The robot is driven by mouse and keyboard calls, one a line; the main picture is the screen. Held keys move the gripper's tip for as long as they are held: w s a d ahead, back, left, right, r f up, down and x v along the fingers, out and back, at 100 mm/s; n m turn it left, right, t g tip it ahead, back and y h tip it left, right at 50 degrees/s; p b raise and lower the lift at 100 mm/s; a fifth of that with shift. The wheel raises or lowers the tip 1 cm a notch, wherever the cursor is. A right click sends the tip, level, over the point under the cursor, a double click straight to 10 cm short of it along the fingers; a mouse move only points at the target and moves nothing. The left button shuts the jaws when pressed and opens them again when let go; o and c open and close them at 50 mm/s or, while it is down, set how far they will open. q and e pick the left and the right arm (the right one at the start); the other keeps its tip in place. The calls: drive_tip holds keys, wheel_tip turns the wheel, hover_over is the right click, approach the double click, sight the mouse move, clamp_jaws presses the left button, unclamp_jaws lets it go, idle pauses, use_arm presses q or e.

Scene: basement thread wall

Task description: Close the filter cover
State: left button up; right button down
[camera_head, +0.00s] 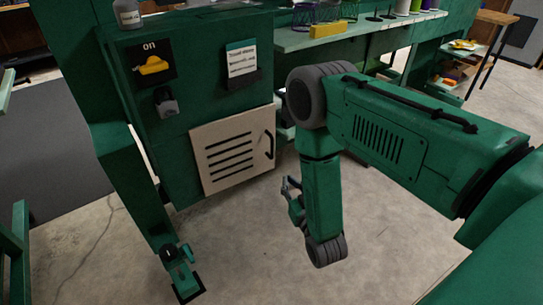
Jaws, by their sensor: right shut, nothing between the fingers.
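The filter cover (228,156) is a beige panel with several dark slots, low on the front of a green cabinet. It looks nearly flush with the front; I cannot tell whether a small gap remains. Its black curved handle (268,145) is at the right edge. My right gripper (289,187) is shut and empty, below and to the right of the cover, apart from it. My right forearm hangs downward and partly hides the gripper. My left gripper is not in view.
Above the cover on the green cabinet (195,105) are a yellow knob (152,65) marked "on" and a paper note (241,61). A shelf (375,28) with spools and a yellow block (327,30) is behind my right arm. The concrete floor (240,245) before the cover looks clear.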

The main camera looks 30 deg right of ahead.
sight(272, 156)
drive_tip(key=b+x, duration=0.2)
drive_tip(key=x, duration=1)
drive_tip(key=shift+d+b, duration=0.2)
drive_tip(key=shift+b, duration=0.1)
drive_tip(key=shift+d, duration=0.1)
drive_tip(key=w+y, duration=0.1)
drive_tip(key=w+n, duration=0.1)
drive_tip(key=shift+w+d+y+b, duration=0.3)
drive_tip(key=shift+w+y+b, duration=0.05)
drive_tip(key=shift+y+b, duration=0.05)
drive_tip(key=shift+w, duration=0.1)
